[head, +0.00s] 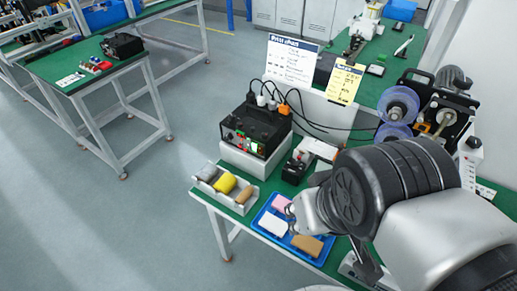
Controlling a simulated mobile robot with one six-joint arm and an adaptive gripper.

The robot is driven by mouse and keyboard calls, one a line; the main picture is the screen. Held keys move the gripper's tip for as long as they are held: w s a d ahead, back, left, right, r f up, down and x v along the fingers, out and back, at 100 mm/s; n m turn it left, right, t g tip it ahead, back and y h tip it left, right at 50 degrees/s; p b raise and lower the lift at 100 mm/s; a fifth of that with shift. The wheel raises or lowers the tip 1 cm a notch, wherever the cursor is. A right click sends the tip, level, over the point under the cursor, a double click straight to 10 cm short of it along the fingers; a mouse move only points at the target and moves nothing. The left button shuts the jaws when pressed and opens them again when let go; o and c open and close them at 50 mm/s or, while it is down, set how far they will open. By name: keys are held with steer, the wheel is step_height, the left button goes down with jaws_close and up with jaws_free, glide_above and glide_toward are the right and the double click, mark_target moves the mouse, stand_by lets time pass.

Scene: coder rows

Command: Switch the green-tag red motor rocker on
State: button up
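A black control box (257,127) stands on a white base on the green-topped bench, with cables plugged in along its top. Its front panel carries small red and green spots (239,134) and a lit whitish-green patch (253,146). These are too small to tell which is the red motor rocker, which mark is a green tag, or how the rocker is set. My arm reaches in from the right. My gripper (291,210) shows only partly at the arm's end, over the blue tray, in front of and below the box. Its finger opening cannot be made out.
A blue tray (262,212) with sponge-like blocks and a pale bin (208,185) with yellow and grey items sit at the bench front. A small black device (295,170) stands right of the box. Signs (292,60) and a spool machine (425,105) are behind.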

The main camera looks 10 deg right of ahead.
jaws_close()
stand_by(1.3)
